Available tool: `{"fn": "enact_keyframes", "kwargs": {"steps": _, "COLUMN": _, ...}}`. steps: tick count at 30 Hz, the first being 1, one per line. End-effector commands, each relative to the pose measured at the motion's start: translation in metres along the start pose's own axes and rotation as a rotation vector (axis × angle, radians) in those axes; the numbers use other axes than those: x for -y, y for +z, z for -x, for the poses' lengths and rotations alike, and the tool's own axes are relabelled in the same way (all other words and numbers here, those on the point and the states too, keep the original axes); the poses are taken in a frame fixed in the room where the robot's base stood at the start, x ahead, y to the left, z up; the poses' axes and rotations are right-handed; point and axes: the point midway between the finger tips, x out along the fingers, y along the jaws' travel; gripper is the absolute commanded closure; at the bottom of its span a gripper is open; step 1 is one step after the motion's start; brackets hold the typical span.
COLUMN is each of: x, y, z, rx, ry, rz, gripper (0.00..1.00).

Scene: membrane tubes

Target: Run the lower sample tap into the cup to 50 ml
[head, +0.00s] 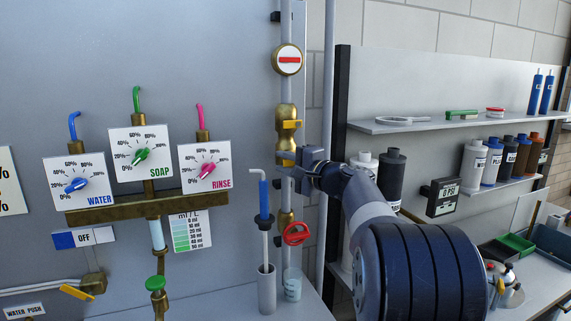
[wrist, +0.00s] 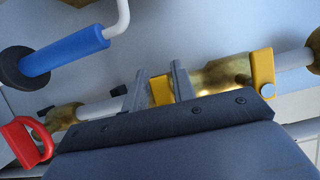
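In the head view, a vertical pipe carries a brass fitting with an upper yellow handle (head: 292,124) and a lower yellow handle (head: 285,156). My gripper (head: 300,157) is at the lower yellow handle. In the wrist view, its two fingers (wrist: 160,90) closely flank this yellow handle (wrist: 161,92) and look shut on it. The other yellow handle (wrist: 263,72) is to the right there. A red tap handle (head: 296,234) is lower on the pipe, also at lower left in the wrist view (wrist: 25,140). A clear cup (head: 292,284) stands below it. Its liquid level is too small to read.
A blue-handled tool with a white hooked tube (head: 264,200) stands in a grey holder (head: 266,291) beside the cup. A round red-barred dial (head: 289,59) tops the pipe. An ml chart (head: 190,230) is left. Shelves with bottles (head: 473,161) are right.

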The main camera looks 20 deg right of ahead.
Motion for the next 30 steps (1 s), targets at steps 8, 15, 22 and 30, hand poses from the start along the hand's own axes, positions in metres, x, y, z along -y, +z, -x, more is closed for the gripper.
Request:
{"fn": "enact_keyframes", "kwargs": {"steps": 8, "x": 0.0, "y": 0.0, "z": 0.0, "rx": 0.0, "ry": 0.0, "rz": 0.002, "gripper": 0.6}}
{"fn": "enact_keyframes", "kwargs": {"steps": 15, "x": 0.0, "y": -0.001, "z": 0.008, "rx": -0.002, "ry": -0.001, "rz": 0.003, "gripper": 0.6}}
{"fn": "enact_keyframes", "kwargs": {"steps": 22, "x": -0.002, "y": -0.001, "z": 0.05, "rx": -0.005, "ry": -0.002, "rz": 0.004, "gripper": 0.6}}
{"fn": "enact_keyframes", "kwargs": {"steps": 30, "x": -0.001, "y": -0.001, "z": 0.096, "rx": -0.003, "ry": -0.001, "rz": 0.002, "gripper": 0.6}}
